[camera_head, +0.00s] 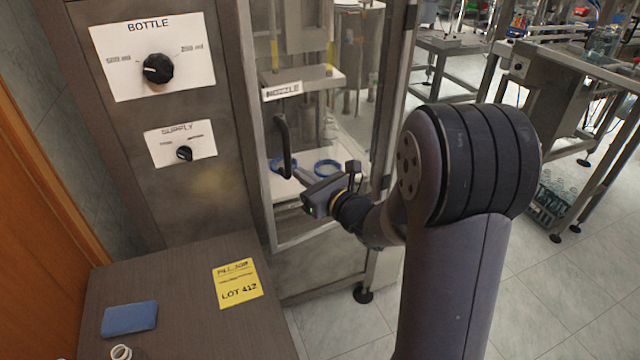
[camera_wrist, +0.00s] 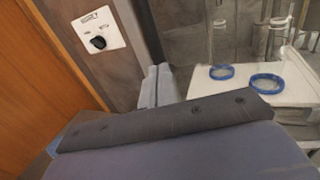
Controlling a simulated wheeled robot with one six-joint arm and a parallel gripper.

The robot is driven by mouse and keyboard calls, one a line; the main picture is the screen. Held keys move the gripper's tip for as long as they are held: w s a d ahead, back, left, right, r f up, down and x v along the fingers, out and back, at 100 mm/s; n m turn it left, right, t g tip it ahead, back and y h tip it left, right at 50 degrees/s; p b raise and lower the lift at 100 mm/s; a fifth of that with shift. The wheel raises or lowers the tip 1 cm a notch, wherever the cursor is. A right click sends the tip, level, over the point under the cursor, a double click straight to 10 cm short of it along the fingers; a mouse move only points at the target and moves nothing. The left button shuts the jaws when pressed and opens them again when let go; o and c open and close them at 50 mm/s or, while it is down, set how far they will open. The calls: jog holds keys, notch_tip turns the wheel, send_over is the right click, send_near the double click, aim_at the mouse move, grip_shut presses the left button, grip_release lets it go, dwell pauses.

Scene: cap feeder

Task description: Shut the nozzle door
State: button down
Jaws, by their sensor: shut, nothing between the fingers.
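The nozzle door is a clear panel in a metal frame, with a dark vertical handle (camera_head: 284,148) near its left side. A white "NOZZLE" label (camera_head: 282,91) is above the handle. My gripper (camera_head: 299,174) is shut and empty, with its fingertips beside the lower end of the handle; I cannot tell whether they touch it. In the wrist view the grey fingers (camera_wrist: 158,86) are together, and the handle does not show there. My arm hides the door's lower right part. I cannot tell how far the door stands from its frame.
Blue rings (camera_head: 326,167) lie on a white surface inside the machine. The control panel with a bottle knob (camera_head: 158,69) and supply knob (camera_head: 184,153) is to the left. A brown table (camera_head: 190,330) below holds a yellow lot card (camera_head: 237,283) and a blue block (camera_head: 129,319).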

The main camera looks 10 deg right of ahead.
aim_at(283, 170)
jog(key=shift+x, duration=0.85)
jog(key=shift+w+a, duration=0.25)
jog(key=shift+w, duration=0.15)
jog(key=b+x, duration=0.2)
jog(key=x, duration=0.3)
jog(key=shift+w+f+b, duration=0.1)
jog(key=shift+w+b, duration=0.25)
jog(key=shift+w, duration=0.05)
jog(key=shift+w+r, duration=0.1)
jog(key=shift+r, duration=0.3)
